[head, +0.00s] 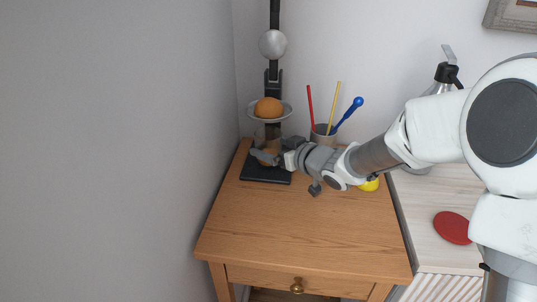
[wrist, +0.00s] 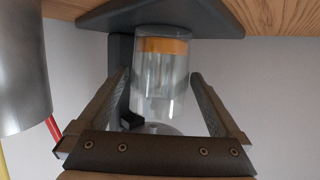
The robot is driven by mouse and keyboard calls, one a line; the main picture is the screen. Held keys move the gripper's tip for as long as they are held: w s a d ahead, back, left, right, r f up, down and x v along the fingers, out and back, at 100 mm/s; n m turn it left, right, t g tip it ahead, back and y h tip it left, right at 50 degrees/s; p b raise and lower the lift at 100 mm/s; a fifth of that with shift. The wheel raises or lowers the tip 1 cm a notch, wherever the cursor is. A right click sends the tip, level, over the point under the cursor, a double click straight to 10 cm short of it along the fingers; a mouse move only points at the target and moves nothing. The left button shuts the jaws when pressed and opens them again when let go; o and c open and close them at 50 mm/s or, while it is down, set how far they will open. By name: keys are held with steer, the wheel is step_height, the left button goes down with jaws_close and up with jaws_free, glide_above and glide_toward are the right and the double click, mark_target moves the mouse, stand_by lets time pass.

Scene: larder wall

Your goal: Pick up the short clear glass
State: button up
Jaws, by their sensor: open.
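The short clear glass (wrist: 160,85) is in the wrist view, which looks upside down, against the dark stand base (wrist: 215,22). An orange-brown band shows near its base end; I cannot tell if it is contents. In the head view the glass (head: 267,136) is on the black stand base (head: 262,174), below a dish, partly hidden by my gripper. My gripper (wrist: 160,76) is open, with one finger on each side of the glass. Small gaps show beside the glass, and I see no clear grip contact. In the head view my gripper (head: 265,156) is at the stand.
An orange (head: 268,105) sits on the shallow dish (head: 283,112) just above the glass. A grey cup (head: 325,139) with red, yellow and blue sticks stands to the right. A yellow object (head: 369,184) is partly behind my arm. The front of the wooden table (head: 290,235) is clear.

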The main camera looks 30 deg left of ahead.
steer(key=shift+x, duration=1)
steer(key=shift+r, duration=0.1)
steer(key=c, duration=1.4)
